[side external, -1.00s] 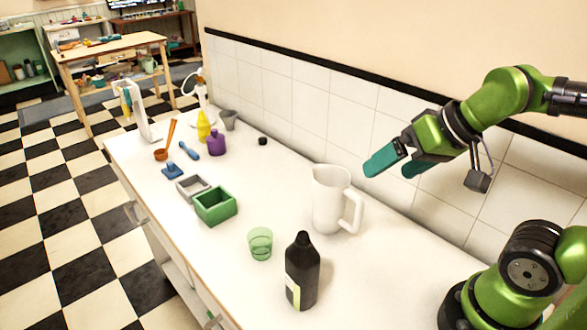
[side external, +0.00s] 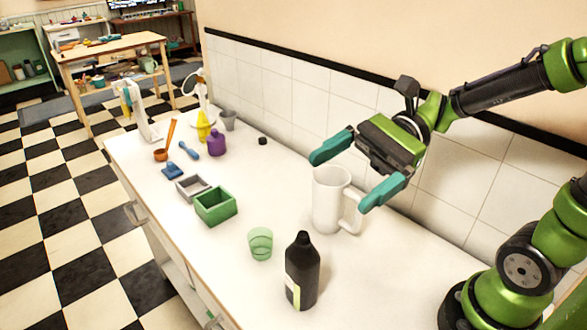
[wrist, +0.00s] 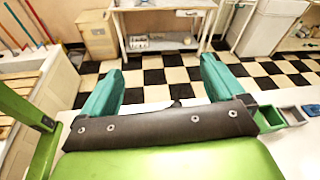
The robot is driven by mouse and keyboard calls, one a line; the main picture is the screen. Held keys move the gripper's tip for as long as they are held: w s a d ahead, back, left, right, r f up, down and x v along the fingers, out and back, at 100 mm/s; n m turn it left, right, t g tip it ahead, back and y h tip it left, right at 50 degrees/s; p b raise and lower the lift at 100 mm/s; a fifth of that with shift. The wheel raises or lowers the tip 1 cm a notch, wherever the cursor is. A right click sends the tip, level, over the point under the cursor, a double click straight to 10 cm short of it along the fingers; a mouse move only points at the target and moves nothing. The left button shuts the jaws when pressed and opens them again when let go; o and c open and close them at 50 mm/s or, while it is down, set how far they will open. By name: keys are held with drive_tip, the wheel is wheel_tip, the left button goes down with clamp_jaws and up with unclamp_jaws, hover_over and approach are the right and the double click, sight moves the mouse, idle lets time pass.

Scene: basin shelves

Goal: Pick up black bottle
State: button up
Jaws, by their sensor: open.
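The black bottle (side external: 303,268) stands upright on the white counter (side external: 390,285) near its front edge, with a pale label low on its side. My gripper (side external: 340,177) is open and empty, its teal fingers spread wide. It is above and behind the bottle, over the white pitcher (side external: 328,205) in the side view.
A green translucent cup (side external: 260,244) stands left of the bottle. A green box (side external: 215,207) and a grey box (side external: 192,187) sit farther left. A purple bottle (side external: 217,144) and small tools are at the far end. The counter right of the bottle is clear.

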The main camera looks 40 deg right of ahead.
drive_tip(key=w+d+r+m+t+y, duration=0.1)
drive_tip(key=w+m+t+y, duration=0.1)
drive_tip(key=w+m, duration=0.15)
approach(294, 248)
drive_tip(key=a+f, duration=0.1)
drive_tip(key=f, duration=0.2)
drive_tip(key=a+f, duration=0.1)
drive_tip(key=f, duration=0.2)
drive_tip(key=a+f, duration=0.1)
drive_tip(key=f, duration=0.3)
drive_tip(key=shift+w, duration=0.1)
drive_tip(key=x, duration=0.7)
drive_tip(key=shift+w+a, duration=0.1)
drive_tip(key=shift+w, duration=0.1)
drive_tip(key=c, duration=1.2)
wheel_tip(294, 248, up, 10)
drive_tip(key=shift+f, duration=0.1)
